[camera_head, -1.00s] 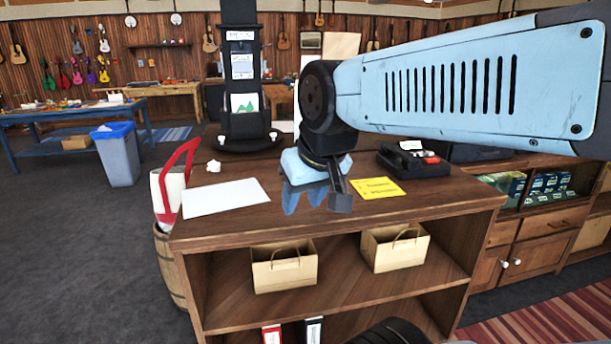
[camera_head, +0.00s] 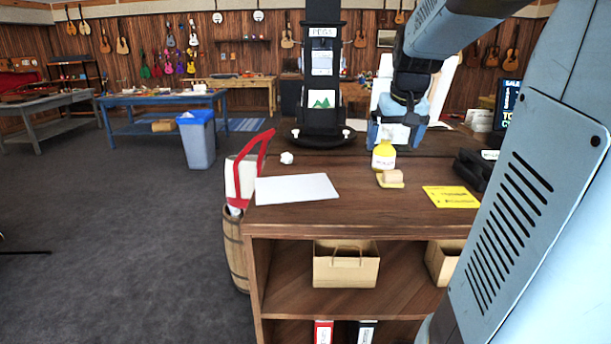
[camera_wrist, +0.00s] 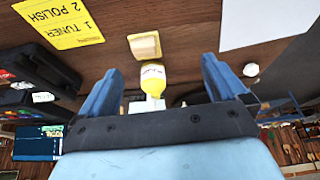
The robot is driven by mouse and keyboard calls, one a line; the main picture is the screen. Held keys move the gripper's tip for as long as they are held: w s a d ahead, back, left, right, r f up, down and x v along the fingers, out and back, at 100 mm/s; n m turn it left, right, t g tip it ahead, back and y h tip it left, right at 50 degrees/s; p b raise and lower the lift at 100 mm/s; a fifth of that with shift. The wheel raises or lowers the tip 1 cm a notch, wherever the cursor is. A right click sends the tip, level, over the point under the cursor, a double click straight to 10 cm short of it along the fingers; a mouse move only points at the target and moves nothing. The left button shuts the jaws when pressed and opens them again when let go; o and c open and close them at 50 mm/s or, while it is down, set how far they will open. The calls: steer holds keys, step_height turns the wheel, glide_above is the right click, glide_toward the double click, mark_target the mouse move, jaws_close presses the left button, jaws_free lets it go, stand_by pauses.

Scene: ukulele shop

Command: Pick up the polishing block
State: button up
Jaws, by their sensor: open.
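The polishing block appears to be the small tan block (camera_head: 393,176) on the counter, lying on a pale yellow cloth (camera_head: 400,185). In the wrist view, the block (camera_wrist: 145,46) lies beyond the fingertips, just past a yellow bottle (camera_wrist: 153,78). The bottle (camera_head: 383,157) stands beside the block in the head view. My gripper (camera_head: 396,134) is above and behind the block, its fingers apart. In the wrist view, my gripper (camera_wrist: 161,66) is open and empty, with the bottle showing between its fingers. Nothing touches the block.
The yellow note (camera_head: 451,197) lies right of the block and the white sheet (camera_head: 296,189) lies left. A black case (camera_head: 474,168) sits at the counter's right. A black display stand (camera_head: 322,85) rises behind. Bare wood (camera_head: 360,215) shows in front.

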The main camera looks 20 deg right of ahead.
mark_target(392, 170)
steer(key=w+d, duration=0.3)
steer(key=d, duration=0.2)
steer(key=shift+m, duration=0.3)
steer(key=x, duration=1.4)
steer(key=shift+w+a+f, duration=0.15)
steer(key=c, duration=1.2)
steer(key=shift+c, duration=0.2)
